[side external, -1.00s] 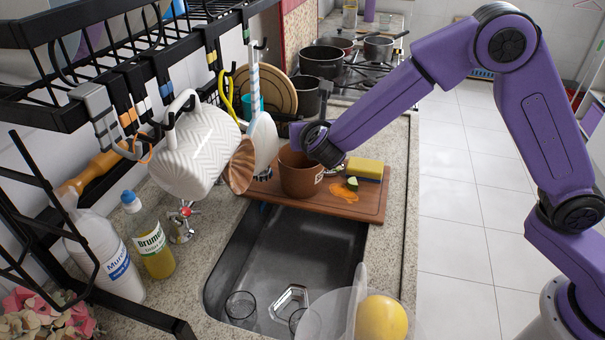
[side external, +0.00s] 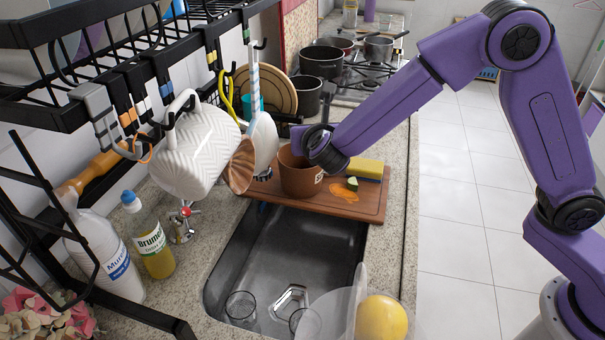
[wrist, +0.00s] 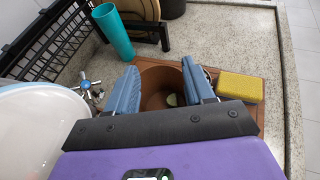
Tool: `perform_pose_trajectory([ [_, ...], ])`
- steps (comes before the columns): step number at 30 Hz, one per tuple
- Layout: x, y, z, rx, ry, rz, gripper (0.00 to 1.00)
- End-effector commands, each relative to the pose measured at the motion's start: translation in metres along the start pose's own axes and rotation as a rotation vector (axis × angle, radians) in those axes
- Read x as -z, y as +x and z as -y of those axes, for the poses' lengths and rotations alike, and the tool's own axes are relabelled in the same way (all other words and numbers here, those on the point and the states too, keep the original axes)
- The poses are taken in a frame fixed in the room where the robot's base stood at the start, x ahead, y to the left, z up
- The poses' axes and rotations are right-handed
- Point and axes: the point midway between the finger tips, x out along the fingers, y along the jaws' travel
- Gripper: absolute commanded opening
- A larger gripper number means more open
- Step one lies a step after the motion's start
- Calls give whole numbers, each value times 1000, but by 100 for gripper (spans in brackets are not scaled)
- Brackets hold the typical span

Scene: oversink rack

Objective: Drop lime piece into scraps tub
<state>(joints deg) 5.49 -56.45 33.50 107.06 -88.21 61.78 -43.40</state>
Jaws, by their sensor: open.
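The brown scraps tub (side external: 300,181) stands upright on the wooden board across the sink. My gripper (wrist: 161,80) is open, its two blue fingers apart over the tub's mouth in the wrist view. A small pale green-yellow piece (wrist: 172,99), which looks like the lime piece, lies low inside the tub (wrist: 155,88), below and between the fingers and apart from them. In the side view the tub's inside is hidden, and my wrist covers the fingers. A green piece with a pale face (side external: 352,184) lies on the board right of the tub; I cannot tell what it is.
A yellow sponge (side external: 365,168) and an orange patch (side external: 343,193) are on the board (side external: 372,206) right of the tub. A hanging white mug (side external: 198,150) and a pan (side external: 262,140) are close at left. The sink (side external: 285,250) holds glasses.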

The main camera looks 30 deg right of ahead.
Motion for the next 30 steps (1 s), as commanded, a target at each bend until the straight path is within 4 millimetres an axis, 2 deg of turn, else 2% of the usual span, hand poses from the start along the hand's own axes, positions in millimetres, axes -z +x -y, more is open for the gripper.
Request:
perform_pose_trajectory([
  [1, 0, -12, -1, -6, -1, 0, 53],
  [12, 0, -90, -1, -6, 0, 1, 53],
  [18, 0, -126, -1, -4, -1, 0, 53],
  [24, 0, -146, 0, -2, 0, 0, 53],
  [30, 0, -150, 0, 0, 0, 0, 53],
])
